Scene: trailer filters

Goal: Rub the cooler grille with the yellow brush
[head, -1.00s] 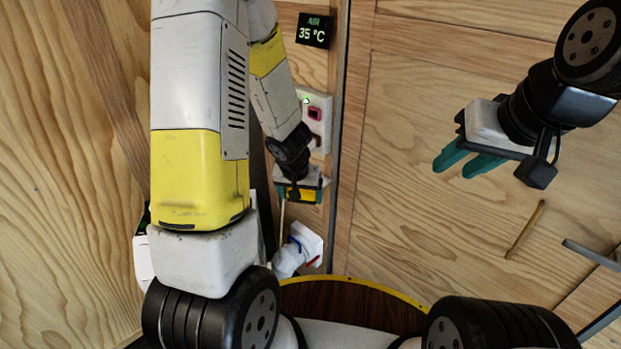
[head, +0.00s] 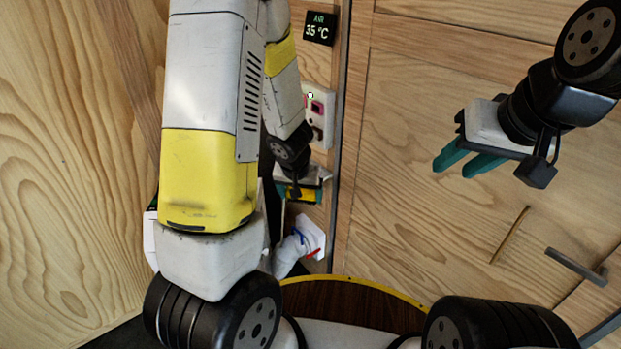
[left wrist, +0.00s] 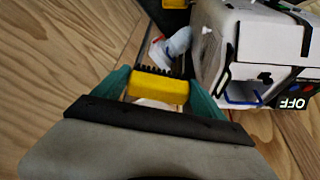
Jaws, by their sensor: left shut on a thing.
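The yellow brush (left wrist: 160,87) is a yellow block with dark bristles, held between the teal fingers of my left gripper (left wrist: 160,80) in the left wrist view. In the head view my left gripper (head: 299,192) hangs below my forearm with the yellow block in it. The cooler (left wrist: 265,45) is a white box at the upper right of the left wrist view. Its grille (left wrist: 210,45) is on the face toward the brush, with a visible gap between them. My right gripper (head: 470,160) is open and empty, raised at the right of the head view.
A white and blue object with a red mark (head: 305,242) lies below the left gripper. A display reading 35 °C (head: 319,28) and a white switch box (head: 319,112) are on the wooden wall. A dark bracket (head: 577,267) is at the right. The cooler's display reads OFF (left wrist: 292,103).

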